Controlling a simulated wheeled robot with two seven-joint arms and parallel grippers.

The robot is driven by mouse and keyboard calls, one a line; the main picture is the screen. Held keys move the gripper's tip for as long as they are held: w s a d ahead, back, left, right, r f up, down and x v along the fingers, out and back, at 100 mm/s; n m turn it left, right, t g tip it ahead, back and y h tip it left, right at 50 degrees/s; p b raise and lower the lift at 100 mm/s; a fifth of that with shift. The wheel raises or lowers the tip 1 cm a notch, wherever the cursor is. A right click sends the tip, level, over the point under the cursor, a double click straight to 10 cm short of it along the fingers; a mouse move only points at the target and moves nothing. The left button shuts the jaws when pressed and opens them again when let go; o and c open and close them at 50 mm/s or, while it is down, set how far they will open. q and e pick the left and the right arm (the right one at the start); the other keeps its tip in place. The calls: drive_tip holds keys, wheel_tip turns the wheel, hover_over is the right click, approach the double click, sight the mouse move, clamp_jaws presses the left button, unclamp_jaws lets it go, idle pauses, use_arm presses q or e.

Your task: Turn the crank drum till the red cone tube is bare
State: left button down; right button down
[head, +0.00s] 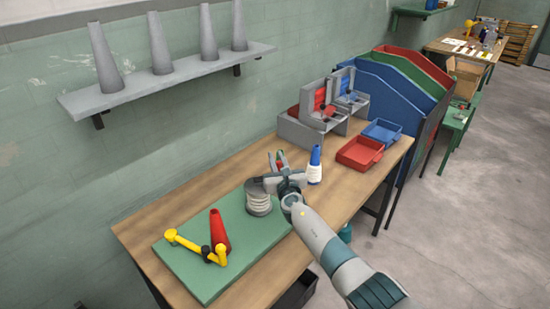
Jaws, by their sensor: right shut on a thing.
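The red cone tube (219,232) stands on the green board (200,284) on the workbench. Its visible side looks plain red with no thread showing. A yellow cranked rod (188,243) with a round knob lies against its foot. The pale, ringed crank drum (259,207) stands farther back on the board. My right gripper (268,182) is at the drum's top, shut on part of it; the gripper hides the gripped part. My left gripper is not in view.
A red tray (360,153) and blue tray (383,131) sit farther back, near grey stands with red and blue parts (321,100). Grey cones line a wall shelf (165,80). The bench's left side is clear.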

sight(280, 167)
drive_tip(key=shift+d+r, duration=0.1)
drive_tip(key=c, duration=1.7)
unclamp_jaws()
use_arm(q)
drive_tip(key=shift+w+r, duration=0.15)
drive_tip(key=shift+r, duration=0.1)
use_arm(e)
drive_tip(key=shift+o, duration=0.2)
drive_tip(key=shift+s, duration=0.1)
